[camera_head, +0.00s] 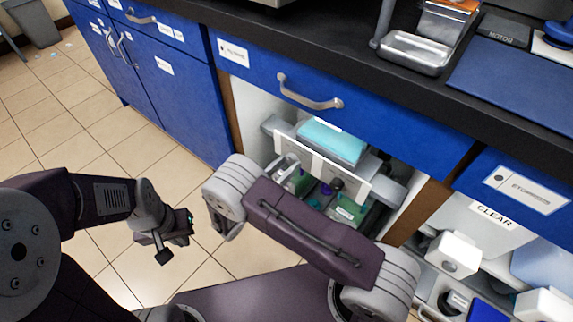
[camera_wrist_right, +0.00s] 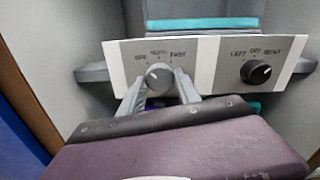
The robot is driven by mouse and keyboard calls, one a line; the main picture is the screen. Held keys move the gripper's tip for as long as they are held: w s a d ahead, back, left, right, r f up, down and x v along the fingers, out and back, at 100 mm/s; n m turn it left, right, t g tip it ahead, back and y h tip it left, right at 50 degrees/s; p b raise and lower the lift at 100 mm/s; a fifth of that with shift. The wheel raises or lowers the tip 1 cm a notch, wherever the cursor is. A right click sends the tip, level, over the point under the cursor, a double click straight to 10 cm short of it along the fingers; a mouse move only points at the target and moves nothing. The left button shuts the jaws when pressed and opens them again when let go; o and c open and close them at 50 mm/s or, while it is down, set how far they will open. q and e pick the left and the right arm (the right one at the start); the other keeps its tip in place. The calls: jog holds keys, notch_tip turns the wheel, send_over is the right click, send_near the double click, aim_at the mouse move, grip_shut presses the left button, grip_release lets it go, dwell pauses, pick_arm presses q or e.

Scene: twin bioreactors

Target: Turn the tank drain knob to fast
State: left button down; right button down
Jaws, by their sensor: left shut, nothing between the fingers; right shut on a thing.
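A white control panel (camera_head: 318,164) is mounted inside the open cabinet below the drawer. In the right wrist view the panel (camera_wrist_right: 215,55) carries a grey knob (camera_wrist_right: 159,76) at the left, with labels around it that include FAST at its upper right. My right gripper (camera_wrist_right: 161,85) is shut on this grey knob, one finger on each side. Where the knob points is not clear. In the head view my right arm partly covers this area. My left gripper (camera_head: 168,240) is shut and empty, hanging over the floor at the left, away from the panel.
A black knob (camera_wrist_right: 255,71) with LEFT, OFF and RIGHT labels sits on the panel's right half. A blue drawer with a handle (camera_head: 308,97) and a dark countertop (camera_head: 330,52) lie above. A metal tray (camera_head: 416,52) is on the counter. Tiled floor (camera_head: 60,130) is free at the left.

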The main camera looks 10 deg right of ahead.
jog(key=m+p, duration=0.1)
jog(key=m, duration=0.2)
jog(key=shift+r+p, duration=0.1)
jog(key=shift+p, duration=0.3)
jog(key=m+p, duration=0.2)
jog(key=m, duration=0.3)
jog(key=shift+m, duration=0.3)
jog(key=m+p, duration=0.1)
jog(key=m, duration=0.3)
jog(key=shift+m+p, duration=0.6)
jog(key=shift+m, duration=1.9)
jog(key=c, duration=0.9)
grip_release()
jog(key=shift+o, duration=0.2)
